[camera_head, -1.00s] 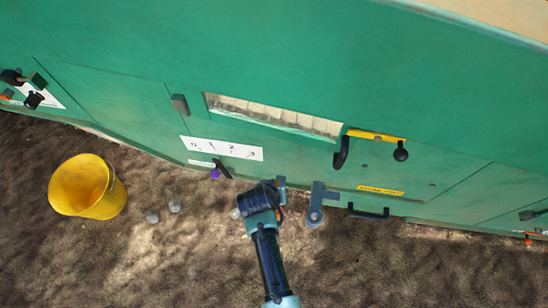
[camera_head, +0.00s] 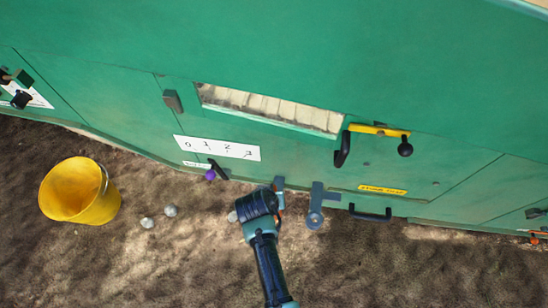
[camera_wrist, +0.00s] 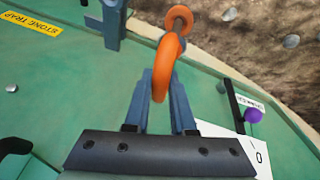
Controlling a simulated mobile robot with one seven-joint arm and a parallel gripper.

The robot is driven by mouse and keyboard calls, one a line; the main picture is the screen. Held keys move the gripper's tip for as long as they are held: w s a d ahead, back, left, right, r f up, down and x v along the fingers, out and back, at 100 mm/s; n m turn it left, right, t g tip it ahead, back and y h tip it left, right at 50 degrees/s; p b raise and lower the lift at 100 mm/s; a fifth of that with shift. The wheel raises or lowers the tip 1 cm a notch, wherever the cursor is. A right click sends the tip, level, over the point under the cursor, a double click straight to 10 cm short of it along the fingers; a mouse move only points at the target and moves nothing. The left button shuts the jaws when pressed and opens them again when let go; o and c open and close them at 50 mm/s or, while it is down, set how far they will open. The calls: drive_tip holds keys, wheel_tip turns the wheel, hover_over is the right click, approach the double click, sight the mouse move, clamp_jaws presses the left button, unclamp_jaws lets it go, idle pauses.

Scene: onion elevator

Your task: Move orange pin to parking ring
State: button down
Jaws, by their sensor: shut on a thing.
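The orange pin (camera_wrist: 168,62) is between the fingers of my gripper (camera_wrist: 166,84) in the wrist view. In the head view my gripper (camera_head: 272,200) is low at the green wall, and only a sliver of orange shows there. A grey bracket with a round ring-like end (camera_head: 315,218), likely the parking ring, is just right of my gripper. Part of it shows at the top left of the wrist view (camera_wrist: 112,25).
The green machine wall (camera_head: 300,50) fills the back. A black handle (camera_head: 370,213) and a yellow-barred latch (camera_head: 378,131) are to the right. A dark lever with a purple knob (camera_head: 210,175) is to the left. A yellow bucket (camera_head: 82,190) and stones (camera_head: 170,211) are on the ground.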

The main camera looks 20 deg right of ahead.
drive_tip(key=shift+f+b, duration=2.15)
drive_tip(key=shift+f, duration=0.65)
drive_tip(key=c, duration=0.7)
unclamp_jaws()
drive_tip(key=p+v, duration=0.6)
drive_tip(key=v, duration=0.7)
drive_tip(key=shift+d, duration=0.1)
